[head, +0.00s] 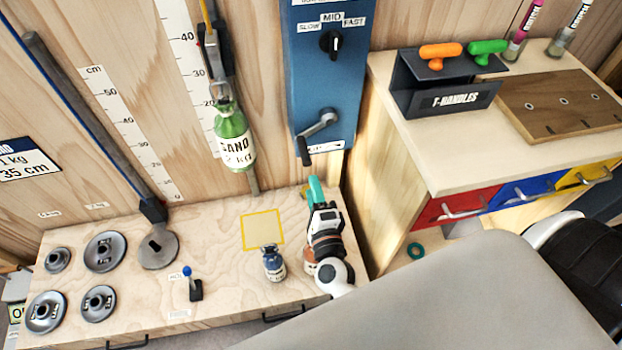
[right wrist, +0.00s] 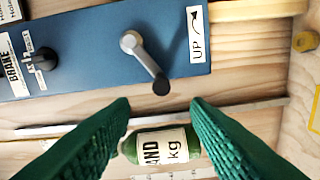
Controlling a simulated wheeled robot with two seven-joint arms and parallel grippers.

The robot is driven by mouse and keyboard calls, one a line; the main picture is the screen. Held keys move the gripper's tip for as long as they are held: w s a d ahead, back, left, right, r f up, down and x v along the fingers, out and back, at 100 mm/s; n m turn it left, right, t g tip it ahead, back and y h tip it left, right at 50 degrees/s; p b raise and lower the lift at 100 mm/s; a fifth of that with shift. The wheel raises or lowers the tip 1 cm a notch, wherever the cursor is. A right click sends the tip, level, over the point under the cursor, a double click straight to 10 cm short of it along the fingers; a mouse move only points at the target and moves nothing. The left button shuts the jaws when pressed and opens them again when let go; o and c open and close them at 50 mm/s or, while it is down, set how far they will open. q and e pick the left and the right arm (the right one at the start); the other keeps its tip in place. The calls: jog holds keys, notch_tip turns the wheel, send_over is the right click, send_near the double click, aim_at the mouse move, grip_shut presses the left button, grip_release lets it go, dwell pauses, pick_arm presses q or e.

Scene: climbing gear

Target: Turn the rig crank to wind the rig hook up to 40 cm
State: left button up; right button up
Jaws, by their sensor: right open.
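The rig crank (head: 318,125) is a grey arm with a black knob, low on the blue rig panel (head: 325,75). In the right wrist view the crank (right wrist: 145,62) points its knob towards the gap between my fingers. The hanging green sand weight (head: 233,138), labelled 2 kg, is below the pulley gear beside a cm scale (head: 190,60); its top is near the 20 mark. The hook itself is hard to make out. My right gripper (head: 315,190) is open below the crank; in its wrist view the green fingers (right wrist: 160,104) are apart and empty. My left gripper is out of view.
A speed dial (head: 331,43) sits above the crank. A cabinet with a T-handles rack (head: 445,95) stands at the right.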

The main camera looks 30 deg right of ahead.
aim_at(305, 154)
jog(key=w+d+m, duration=0.1)
jog(key=w+m, duration=0.2)
jog(key=m, duration=0.1)
jog(key=w+d+m, duration=0.1)
jog(key=w+m, duration=0.3)
jog(key=w+d+m, duration=0.1)
jog(key=w+m, duration=0.3)
jog(key=shift+w+f, duration=0.2)
jog(key=shift+w, duration=0.05)
grip_shut()
